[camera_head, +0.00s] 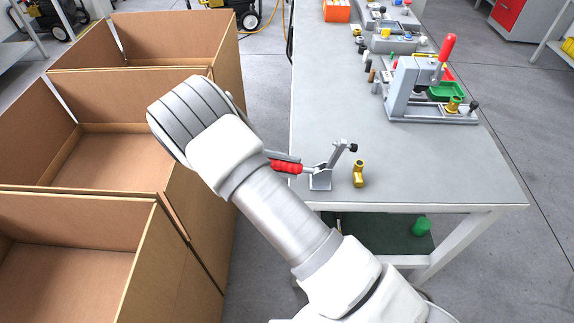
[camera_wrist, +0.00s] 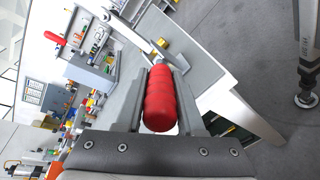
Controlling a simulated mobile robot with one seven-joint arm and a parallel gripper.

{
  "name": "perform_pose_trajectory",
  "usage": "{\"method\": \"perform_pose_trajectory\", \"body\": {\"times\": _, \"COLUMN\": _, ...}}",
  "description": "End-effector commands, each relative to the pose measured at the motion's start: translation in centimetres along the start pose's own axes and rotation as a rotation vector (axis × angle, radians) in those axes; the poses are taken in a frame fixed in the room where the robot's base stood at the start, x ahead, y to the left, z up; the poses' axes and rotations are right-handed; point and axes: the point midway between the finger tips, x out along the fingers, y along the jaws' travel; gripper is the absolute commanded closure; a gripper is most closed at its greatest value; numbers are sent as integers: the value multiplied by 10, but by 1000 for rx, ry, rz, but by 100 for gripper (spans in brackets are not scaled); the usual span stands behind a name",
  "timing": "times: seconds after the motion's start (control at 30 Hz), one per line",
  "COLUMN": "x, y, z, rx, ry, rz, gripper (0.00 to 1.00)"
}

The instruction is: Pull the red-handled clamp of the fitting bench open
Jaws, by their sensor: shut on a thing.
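The clamp (camera_head: 320,178) stands on the near part of the grey bench (camera_head: 440,165), with a metal base and an arm with a black tip raised up to the right. Its red handle (camera_head: 287,167) points left, low and roughly level, past the bench's left edge. In the wrist view the red handle (camera_wrist: 160,100) lies between the two grey fingers of my gripper (camera_wrist: 160,85), which is shut on it. In the head view my arm hides most of the gripper. A brass elbow fitting (camera_head: 358,174) stands on the bench just right of the clamp.
Open cardboard boxes (camera_head: 190,225) stand left of the bench, close to my arm. A grey press with a red lever (camera_head: 447,48) and several small fixtures stand toward the back of the bench. The bench's middle is clear.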

Motion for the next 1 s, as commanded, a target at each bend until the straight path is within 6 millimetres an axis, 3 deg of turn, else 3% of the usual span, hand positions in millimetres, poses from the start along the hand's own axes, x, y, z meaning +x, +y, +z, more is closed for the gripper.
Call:
{"method": "perform_pose_trajectory", "body": {"times": 0.23, "x": 1, "y": 0, "z": 0, "rx": -5, "ry": -2, "rz": 7, "gripper": 100}}
{"method": "perform_pose_trajectory", "body": {"times": 0.27, "x": 1, "y": 0, "z": 0, "rx": -5, "ry": -2, "rz": 7, "gripper": 59}}
{"method": "perform_pose_trajectory", "body": {"times": 0.4, "x": 1, "y": -1, "z": 0, "rx": -5, "ry": -2, "rz": 5, "gripper": 34}}
{"method": "perform_pose_trajectory", "body": {"times": 0.77, "x": -2, "y": -1, "z": 0, "rx": -3, "ry": -1, "rz": 3, "gripper": 33}}
{"method": "perform_pose_trajectory", "body": {"times": 1.0, "x": -36, "y": -1, "z": -1, "rx": -2, "ry": 3, "rz": 3, "gripper": 33}}
